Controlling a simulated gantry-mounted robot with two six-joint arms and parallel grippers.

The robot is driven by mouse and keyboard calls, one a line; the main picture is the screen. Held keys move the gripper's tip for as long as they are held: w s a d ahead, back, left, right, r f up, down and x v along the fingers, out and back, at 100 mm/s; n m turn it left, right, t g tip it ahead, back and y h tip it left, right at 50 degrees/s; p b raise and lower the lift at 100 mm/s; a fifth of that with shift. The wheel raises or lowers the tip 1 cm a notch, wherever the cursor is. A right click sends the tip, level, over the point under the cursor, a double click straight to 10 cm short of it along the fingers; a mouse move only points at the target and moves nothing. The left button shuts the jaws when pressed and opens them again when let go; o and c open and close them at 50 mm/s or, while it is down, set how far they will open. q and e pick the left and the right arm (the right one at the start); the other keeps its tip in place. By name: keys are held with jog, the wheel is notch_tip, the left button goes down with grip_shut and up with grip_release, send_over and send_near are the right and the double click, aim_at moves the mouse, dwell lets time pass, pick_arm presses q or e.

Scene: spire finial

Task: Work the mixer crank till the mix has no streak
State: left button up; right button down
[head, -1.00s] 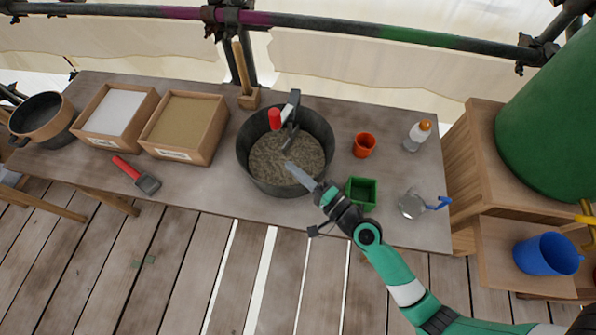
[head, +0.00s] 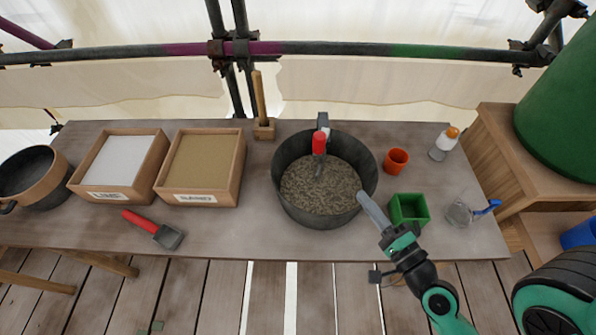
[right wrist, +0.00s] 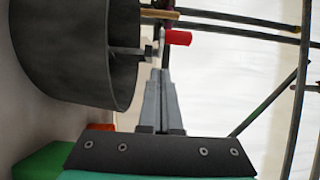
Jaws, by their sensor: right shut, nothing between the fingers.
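The mixer is a dark grey tub (head: 292,205) in the middle of the table. Its mix (head: 318,187) is grey-brown and speckled; I cannot tell at this size whether any streak is in it. The crank with its red handle (head: 319,143) stands over the tub near its back rim. My right gripper (head: 363,198) is shut and empty at the tub's right front rim, apart from the crank. In the right wrist view the shut fingers (right wrist: 160,75) point toward the red handle (right wrist: 178,37), with the tub (right wrist: 75,55) at left. My left gripper is not in view.
Close on the right are a green box (head: 409,209), an orange cup (head: 396,161), a clear jug (head: 459,213) and a bottle (head: 444,144).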

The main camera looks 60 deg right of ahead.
aim_at(320, 154)
jog(key=d+p, duration=0.1)
jog(key=p, duration=0.1)
jog(key=w+d+r+p, duration=0.1)
jog(key=p, duration=0.1)
jog(key=shift+w+d, duration=0.1)
jog(key=shift+d, duration=0.05)
pick_arm(q)
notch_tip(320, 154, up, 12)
jog(key=p, duration=0.8)
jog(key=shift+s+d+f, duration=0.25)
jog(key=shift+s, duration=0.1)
pick_arm(e)
jog(key=w+d+f, duration=0.1)
jog(key=w+d, duration=0.2)
jog(key=w, duration=0.7)
